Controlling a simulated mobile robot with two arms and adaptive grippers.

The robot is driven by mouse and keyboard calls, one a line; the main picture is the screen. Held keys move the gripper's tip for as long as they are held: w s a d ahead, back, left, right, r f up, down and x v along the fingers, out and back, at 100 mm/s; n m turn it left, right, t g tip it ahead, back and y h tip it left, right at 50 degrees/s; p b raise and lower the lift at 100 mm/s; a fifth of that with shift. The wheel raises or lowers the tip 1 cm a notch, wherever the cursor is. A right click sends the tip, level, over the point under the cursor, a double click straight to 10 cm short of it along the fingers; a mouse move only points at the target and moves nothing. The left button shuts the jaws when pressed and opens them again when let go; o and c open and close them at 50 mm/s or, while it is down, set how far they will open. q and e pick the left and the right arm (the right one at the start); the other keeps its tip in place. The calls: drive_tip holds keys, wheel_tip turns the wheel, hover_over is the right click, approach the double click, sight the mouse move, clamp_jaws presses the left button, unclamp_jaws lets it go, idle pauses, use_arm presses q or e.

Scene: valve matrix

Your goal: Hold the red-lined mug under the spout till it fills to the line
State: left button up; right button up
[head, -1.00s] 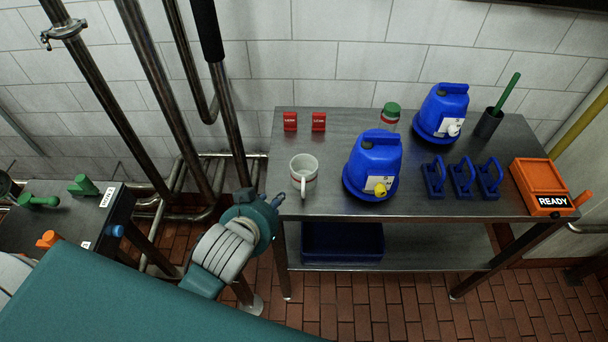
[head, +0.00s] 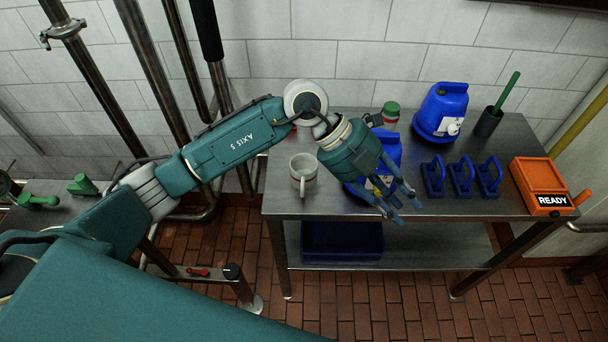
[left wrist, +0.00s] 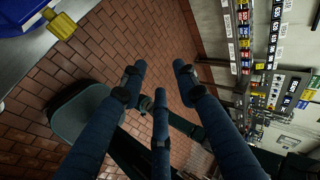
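The cream mug (head: 303,180) with a reddish line stands upright on the steel table, its handle toward the front edge. The blue container (head: 388,148) with a yellow spout stands to its right, largely hidden behind my left gripper. The yellow spout (left wrist: 62,27) shows at the upper left of the left wrist view. My left gripper (head: 402,208) hangs in front of this container, right of the mug, fingers pointing toward the table's front edge. In the left wrist view its fingers (left wrist: 158,78) are spread and empty. My right gripper is not in view.
On the steel table (head: 450,205) stand a second blue container (head: 441,108), several blue clamp-like pieces (head: 462,180), a dark cup (head: 489,122) with a green stick, and an orange READY box (head: 540,186). A blue bin (head: 342,241) sits on the lower shelf.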

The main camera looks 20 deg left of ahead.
use_arm(q)
drive_tip(key=w+a+f+y, duration=0.3)
drive_tip(key=a+y, duration=0.1)
drive_tip(key=a, duration=0.4)
drive_tip(key=n+t+y, duration=0.1)
drive_tip(key=n+y, duration=0.2)
drive_tip(key=y, duration=0.2)
hover_over(302, 188)
drive_tip(key=shift+y, duration=0.3)
wheel_tip(302, 188, down, 5)
drive_tip(key=shift+w+f+p, duration=0.1)
drive_tip(key=shift+f+p, duration=0.05)
drive_tip(key=shift+p, duration=0.7)
wheel_tip(302, 188, down, 5)
drive_tip(key=p, duration=0.3)
drive_tip(key=shift+f, duration=0.25)
clamp_jaws()
